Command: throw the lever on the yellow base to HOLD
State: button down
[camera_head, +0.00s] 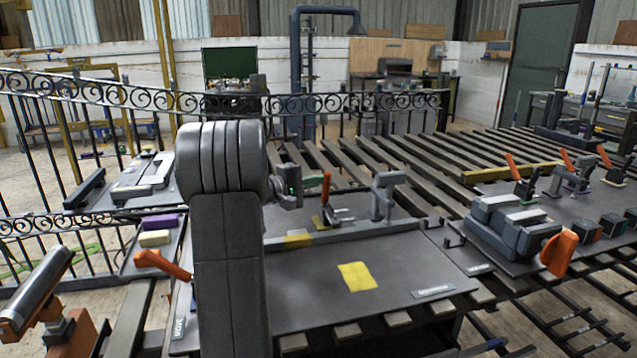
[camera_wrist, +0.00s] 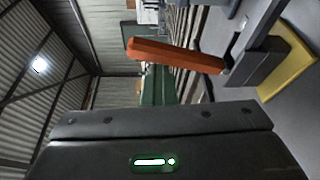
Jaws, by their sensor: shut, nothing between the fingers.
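The lever on the yellow base has an orange handle (camera_head: 326,187) standing nearly upright at the back of the dark bench. Its yellow base (camera_head: 318,222) is partly hidden by a grey housing. In the wrist view the orange handle (camera_wrist: 175,55) runs sideways, with the dark bracket and yellow base (camera_wrist: 290,65) on the right. My gripper (camera_head: 315,181) is shut and empty, just left of the handle in the head view; whether it touches the handle I cannot tell. No HOLD marking is readable.
A grey post fixture (camera_head: 387,195) stands right of the lever. Another orange lever (camera_head: 162,264) is at the left; several more stand at the right beside a grey device (camera_head: 508,225). A scrollwork fence (camera_head: 340,103) runs behind.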

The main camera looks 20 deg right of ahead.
jog(key=shift+s+f, duration=0.1)
jog(key=shift+f, duration=0.05)
notch_tip(320, 180, up, 10)
jog(key=p, duration=0.1)
dwell(0.4)
notch_tip(320, 180, down, 10)
jog(key=shift+w, duration=0.25)
dwell(0.5)
jog(key=shift+a+b, duration=0.15)
jog(key=shift+b, duration=0.15)
